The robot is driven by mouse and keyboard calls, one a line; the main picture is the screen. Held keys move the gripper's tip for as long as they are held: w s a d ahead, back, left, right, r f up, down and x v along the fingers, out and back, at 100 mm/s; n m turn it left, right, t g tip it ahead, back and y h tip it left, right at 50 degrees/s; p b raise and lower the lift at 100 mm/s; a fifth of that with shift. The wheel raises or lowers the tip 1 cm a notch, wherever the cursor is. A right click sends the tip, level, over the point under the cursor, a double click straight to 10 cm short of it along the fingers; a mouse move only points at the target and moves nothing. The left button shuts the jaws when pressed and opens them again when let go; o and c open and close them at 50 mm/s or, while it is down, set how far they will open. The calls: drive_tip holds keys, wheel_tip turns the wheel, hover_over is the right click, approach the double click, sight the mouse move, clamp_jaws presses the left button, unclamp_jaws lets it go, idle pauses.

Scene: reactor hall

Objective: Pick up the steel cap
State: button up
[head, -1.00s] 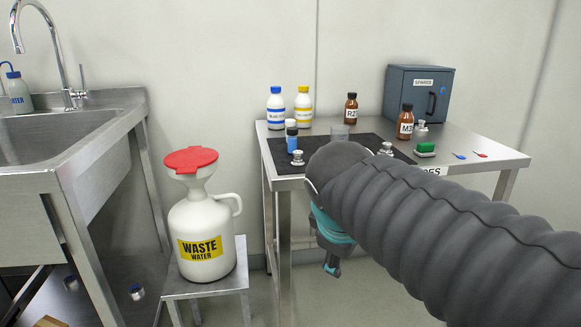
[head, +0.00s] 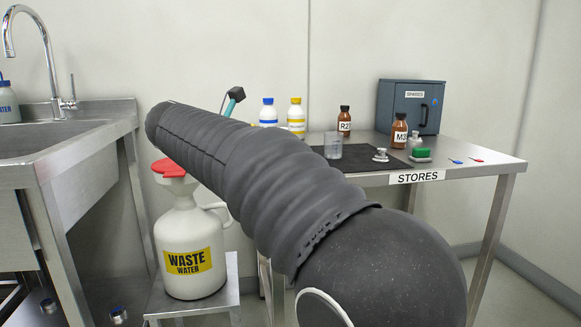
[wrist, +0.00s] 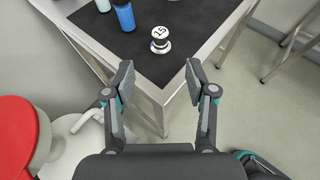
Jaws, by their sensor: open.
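In the wrist view, a small steel cap-like piece (wrist: 160,40) with a round white top marked 15 stands upright on the black mat (wrist: 175,62), near its corner. My gripper (wrist: 160,78) is open and empty. Its two fingers are spread on either side below the piece in the picture, apart from it. In the head view my arm hides that near-left part of the mat, and only a little of my gripper (head: 235,95) shows beyond the arm. Another small steel piece (head: 380,155) stands farther right on the mat.
A blue bottle (wrist: 124,16) stands just left of the steel piece. A clear beaker (head: 333,146), brown bottles (head: 345,121) and a grey cabinet (head: 410,106) are on the stores table (head: 478,150). The waste water jug (head: 190,250) with its red funnel lid stands left of the table.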

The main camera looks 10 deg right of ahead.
drive_tip(key=x, duration=0.5)
drive_tip(key=shift+w+d+f+b, duration=0.15)
drive_tip(key=shift+d+b, duration=0.05)
drive_tip(key=shift+b, duration=0.15)
drive_tip(key=shift+r+b+x, duration=0.15)
drive_tip(key=shift+b+x, duration=0.15)
drive_tip(key=shift+x, duration=1.15)
drive_tip(key=shift+r+b+x, duration=0.2)
drive_tip(key=shift+b+x, duration=0.1)
drive_tip(key=shift+x, duration=1.2)
clamp_jaws()
